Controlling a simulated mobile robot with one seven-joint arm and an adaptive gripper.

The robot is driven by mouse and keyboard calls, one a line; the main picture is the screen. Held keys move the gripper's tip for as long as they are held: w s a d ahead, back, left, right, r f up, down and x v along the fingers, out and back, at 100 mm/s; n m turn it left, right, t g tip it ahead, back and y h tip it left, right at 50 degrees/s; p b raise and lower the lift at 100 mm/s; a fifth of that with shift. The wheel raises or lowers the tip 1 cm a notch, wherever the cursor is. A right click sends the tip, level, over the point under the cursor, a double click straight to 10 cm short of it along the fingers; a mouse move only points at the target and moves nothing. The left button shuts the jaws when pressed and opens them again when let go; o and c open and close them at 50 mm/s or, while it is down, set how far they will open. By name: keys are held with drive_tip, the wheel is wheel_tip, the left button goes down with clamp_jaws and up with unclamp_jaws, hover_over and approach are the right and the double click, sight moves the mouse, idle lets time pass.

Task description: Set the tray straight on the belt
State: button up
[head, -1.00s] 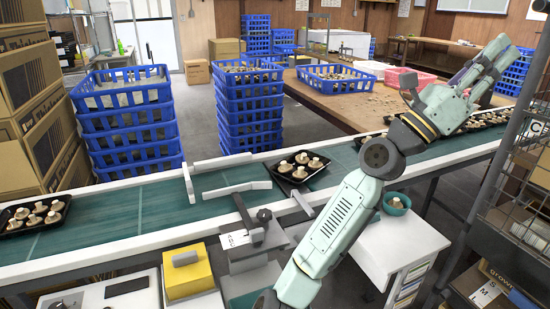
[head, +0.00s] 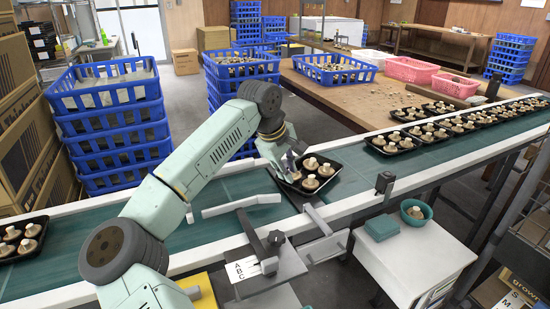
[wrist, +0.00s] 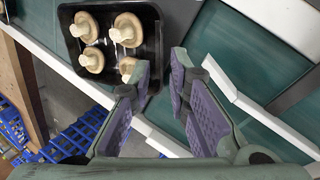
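A black tray (head: 332,183) of brown-capped mushrooms sits turned askew on the green belt (head: 232,188), beside the white guide rails. In the wrist view the tray (wrist: 153,45) fills the upper left, with several mushrooms in it. My gripper (head: 291,172) is at the tray's left end in the head view and hides part of it. In the wrist view my gripper (wrist: 160,66) is open, with a gap between its purple-padded fingers. One finger overlaps the tray's inside and the other is outside its wall. Whether either touches the tray is unclear.
White guide rails (head: 240,205) and a clamp stand (head: 268,246) are left of the tray. A dark sensor post (head: 385,184) is on the near rail. More mushroom trays (head: 395,141) line the belt to the right; another tray (head: 22,236) is far left. Blue crates (head: 110,125) stand behind.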

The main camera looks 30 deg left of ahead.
sight(293, 192)
drive_tip(key=shift+w+a+f+b, duration=0.35)
drive_tip(key=shift+a+f, duration=0.1)
drive_tip(key=shift+f, duration=0.2)
drive_tip(key=shift+b+x, duration=1.45)
drive_tip(key=shift+x, duration=1.85)
drive_tip(key=shift+c, duration=0.3)
clamp_jaws()
drive_tip(key=shift+a+r, duration=0.1)
